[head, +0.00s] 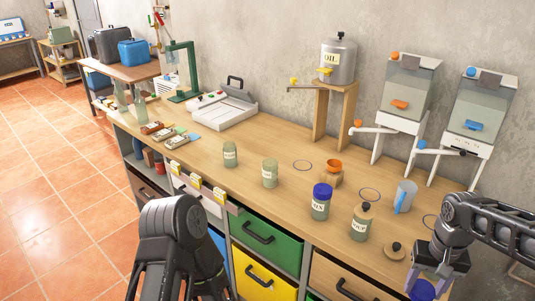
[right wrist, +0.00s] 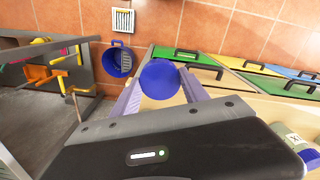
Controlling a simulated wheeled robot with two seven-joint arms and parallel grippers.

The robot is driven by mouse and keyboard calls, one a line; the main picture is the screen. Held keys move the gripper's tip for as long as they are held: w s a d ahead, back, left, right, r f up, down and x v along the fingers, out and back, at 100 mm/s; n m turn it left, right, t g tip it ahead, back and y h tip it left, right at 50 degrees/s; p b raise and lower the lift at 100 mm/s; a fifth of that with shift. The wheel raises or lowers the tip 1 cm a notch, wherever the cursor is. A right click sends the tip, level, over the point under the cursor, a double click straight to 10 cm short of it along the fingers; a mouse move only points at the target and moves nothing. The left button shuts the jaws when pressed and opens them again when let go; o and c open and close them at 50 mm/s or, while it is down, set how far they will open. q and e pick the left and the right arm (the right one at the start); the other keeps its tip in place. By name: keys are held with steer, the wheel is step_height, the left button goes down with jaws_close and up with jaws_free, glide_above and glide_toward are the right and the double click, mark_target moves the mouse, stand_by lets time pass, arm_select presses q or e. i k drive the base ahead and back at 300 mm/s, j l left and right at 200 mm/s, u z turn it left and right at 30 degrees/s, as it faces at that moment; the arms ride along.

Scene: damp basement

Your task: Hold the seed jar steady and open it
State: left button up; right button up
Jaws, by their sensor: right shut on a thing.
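My right gripper (head: 424,287) is at the right front of the workbench, its purple fingers shut on a round blue thing (head: 422,291) that looks like a lid. It also shows between the fingers in the right wrist view (right wrist: 160,79); I cannot tell whether a jar is under it. A labelled glass jar with a blue lid (head: 320,203) stands upright on the bench, apart from the gripper. A labelled jar with a cork-coloured stopper (head: 361,224) stands right of it. The labels are too small to read surely.
Two open-looking jars (head: 270,174) (head: 230,155), an orange-topped jar (head: 332,173), a grey mug (head: 406,194) and a loose round lid (head: 395,250) are on the workbench (head: 285,150). Dispensers (head: 407,88) stand behind. A blue basket (right wrist: 117,60) shows in the wrist view.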

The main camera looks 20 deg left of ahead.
mark_target(230, 149)
steer(key=i+j+u, duration=0.1)
steer(key=u, duration=0.35)
steer(key=i+u, duration=0.15)
steer(key=u, duration=0.25)
steer(key=i+u, duration=0.15)
steer(key=u, duration=0.3)
steer(key=i+u, duration=0.15)
steer(key=u, duration=0.3)
steer(key=i+l+u, duration=0.4)
steer(key=i+l, duration=0.45)
steer(key=i, duration=0.15)
